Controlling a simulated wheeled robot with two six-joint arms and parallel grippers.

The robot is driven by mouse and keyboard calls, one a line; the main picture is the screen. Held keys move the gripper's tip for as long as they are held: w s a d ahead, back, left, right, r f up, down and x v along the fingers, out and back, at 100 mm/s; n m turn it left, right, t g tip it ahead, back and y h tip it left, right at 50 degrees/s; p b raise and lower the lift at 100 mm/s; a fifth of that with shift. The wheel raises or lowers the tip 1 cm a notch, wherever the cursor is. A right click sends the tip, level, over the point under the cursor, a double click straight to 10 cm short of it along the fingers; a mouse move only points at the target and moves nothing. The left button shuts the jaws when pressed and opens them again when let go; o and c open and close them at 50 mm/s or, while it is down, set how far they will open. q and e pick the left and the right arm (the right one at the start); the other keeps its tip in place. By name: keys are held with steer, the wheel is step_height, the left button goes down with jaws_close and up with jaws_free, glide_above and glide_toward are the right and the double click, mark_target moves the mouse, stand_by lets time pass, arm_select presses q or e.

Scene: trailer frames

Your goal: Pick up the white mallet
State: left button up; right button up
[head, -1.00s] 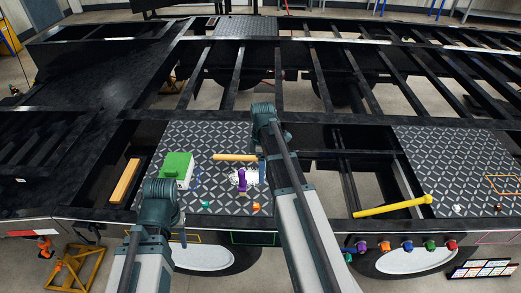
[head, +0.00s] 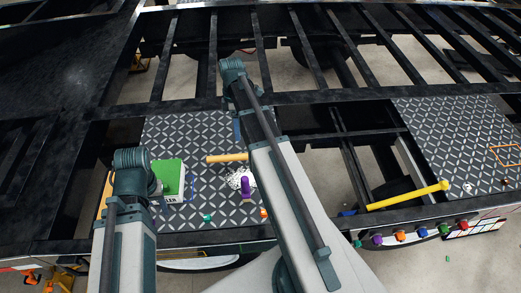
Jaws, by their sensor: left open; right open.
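I cannot make out a white mallet for certain. A tan wooden bar like a handle (head: 227,157) lies on the patterned metal plate (head: 185,130), its right end reaching my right arm, which may cover more of it. Below it is a speckled white patch or object (head: 235,181), with a purple item (head: 245,188) beside it. A yellow mallet-like tool (head: 405,196) lies further right across the frame edge. My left arm stands left of the plate and my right arm crosses over its right part. Neither gripper's fingers can be made out; both are hidden behind my arms.
A green-topped white box (head: 170,177) sits beside my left arm. Small teal (head: 207,217) and orange (head: 264,213) items lie near the plate's front edge. Several coloured knobs (head: 401,236) line the front rail. Openings lie between black beams. A second patterned plate (head: 455,135) is at right.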

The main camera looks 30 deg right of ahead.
mark_target(240, 157)
arm_select(q)
step_height(240, 157, down, 8)
steer(key=b, duration=0.8)
steer(key=shift+s+f, duration=0.1)
steer(key=shift+f, duration=0.1)
arm_select(e)
steer(key=f, duration=0.2)
steer(key=s+f, duration=0.1)
steer(key=f, duration=0.5)
steer(key=shift+s+a+f, duration=0.2)
steer(key=shift+s+a, duration=0.15)
arm_select(q)
steer(key=shift+b, duration=0.3)
step_height(240, 157, down, 5)
steer(key=b, duration=0.5)
steer(key=shift+f, duration=0.15)
arm_select(e)
steer(key=f, duration=0.3)
steer(key=s+f, duration=0.1)
steer(key=f, duration=0.1)
steer(key=shift+a+f, duration=0.15)
steer(key=shift+a, duration=0.05)
steer(key=shift+c, duration=0.2)
jaws_close()
